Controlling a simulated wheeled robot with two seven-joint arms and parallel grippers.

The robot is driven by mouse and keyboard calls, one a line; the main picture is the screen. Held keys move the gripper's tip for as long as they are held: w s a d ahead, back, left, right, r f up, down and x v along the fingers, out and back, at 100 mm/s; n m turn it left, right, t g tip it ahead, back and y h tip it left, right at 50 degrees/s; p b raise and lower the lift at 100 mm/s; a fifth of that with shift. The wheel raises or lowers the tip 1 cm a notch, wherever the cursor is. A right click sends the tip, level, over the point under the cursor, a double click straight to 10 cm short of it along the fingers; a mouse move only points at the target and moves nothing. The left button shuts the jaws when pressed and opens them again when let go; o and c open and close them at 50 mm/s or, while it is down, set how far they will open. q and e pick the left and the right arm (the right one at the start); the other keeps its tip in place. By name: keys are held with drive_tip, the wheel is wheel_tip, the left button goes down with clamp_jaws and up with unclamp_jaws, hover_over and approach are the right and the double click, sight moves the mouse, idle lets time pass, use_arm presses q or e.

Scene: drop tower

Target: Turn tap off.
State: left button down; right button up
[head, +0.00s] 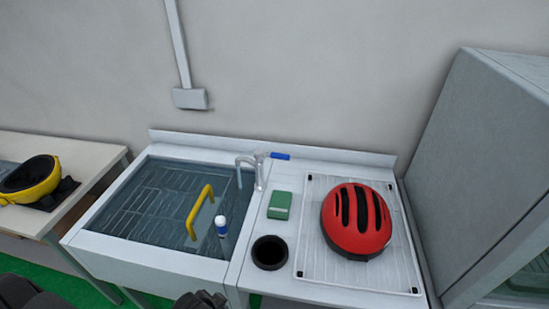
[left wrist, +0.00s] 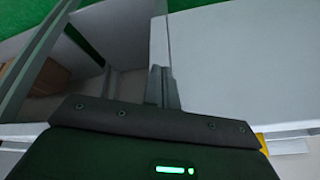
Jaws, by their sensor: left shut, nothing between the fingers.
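The tap (head: 258,172) stands at the back edge between the sink basin and the counter in the head view, its spout bent left over the basin. Its blue lever (head: 280,156) points to the right. A faint stream seems to fall below the spout, but it is too small to be sure. My left gripper (left wrist: 161,88) is shut and empty in the left wrist view, in front of a pale panel, with no tap in that view. Dark parts of mine show at the bottom edge of the head view, well apart from the tap. My right gripper is not clearly seen.
The sink (head: 150,258) holds a yellow-handled item (head: 199,212) and a white-and-blue bottle (head: 221,226). A green block (head: 280,205), a black round holder (head: 269,252) and a red helmet (head: 356,221) on a wire rack (head: 312,273) occupy the counter. A grey cabinet (head: 490,150) stands right.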

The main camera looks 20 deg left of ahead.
use_arm(q)
drive_tip(key=s+f+g, duration=0.1)
drive_tip(key=s+f, duration=0.3)
drive_tip(key=f, duration=0.8)
drive_tip(key=s+f+g, duration=0.1)
drive_tip(key=s+f, duration=0.4)
drive_tip(key=f, duration=0.7)
drive_tip(key=s+f+g, duration=0.1)
drive_tip(key=s+f, duration=0.4)
drive_tip(key=s, duration=0.2)
drive_tip(key=s+a+f+b, duration=0.1)
drive_tip(key=s+f, duration=0.4)
drive_tip(key=s, duration=0.2)
drive_tip(key=shift+s+a+n+g, duration=0.3)
drive_tip(key=shift+n+g, duration=0.1)
